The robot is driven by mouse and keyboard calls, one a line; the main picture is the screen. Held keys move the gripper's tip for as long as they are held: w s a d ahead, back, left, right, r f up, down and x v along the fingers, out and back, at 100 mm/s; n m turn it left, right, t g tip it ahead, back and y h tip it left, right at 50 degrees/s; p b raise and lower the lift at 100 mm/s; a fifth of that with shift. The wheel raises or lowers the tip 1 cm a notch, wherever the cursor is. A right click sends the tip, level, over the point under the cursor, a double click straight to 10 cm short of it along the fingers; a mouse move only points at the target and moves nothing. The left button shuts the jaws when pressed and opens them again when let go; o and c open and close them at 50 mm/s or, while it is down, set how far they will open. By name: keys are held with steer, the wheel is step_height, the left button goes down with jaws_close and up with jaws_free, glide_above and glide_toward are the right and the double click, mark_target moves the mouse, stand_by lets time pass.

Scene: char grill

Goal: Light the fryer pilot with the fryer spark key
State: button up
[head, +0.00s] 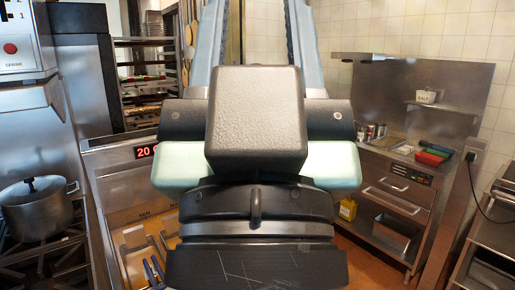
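A red round button (10,48), with a label below it that seems to read SPARK, sits on a pale panel at the upper left edge. I cannot tell whether it belongs to the fryer. The fryer (112,158) stands left of centre, with a red lit display (146,151) on its front. Basket handles and amber oil show below the display. No pilot flame is visible. My own arm fills the middle of the view and hides the fryer's right part. I cannot make out my gripper's fingers.
A lidded steel pot (37,210) sits on a burner range at the left. A steel counter (395,165) at the right holds cans and red and green items. A yellow jug (348,209) stands below it. Some orange floor shows at the lower right.

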jaws_close()
stand_by(1.2)
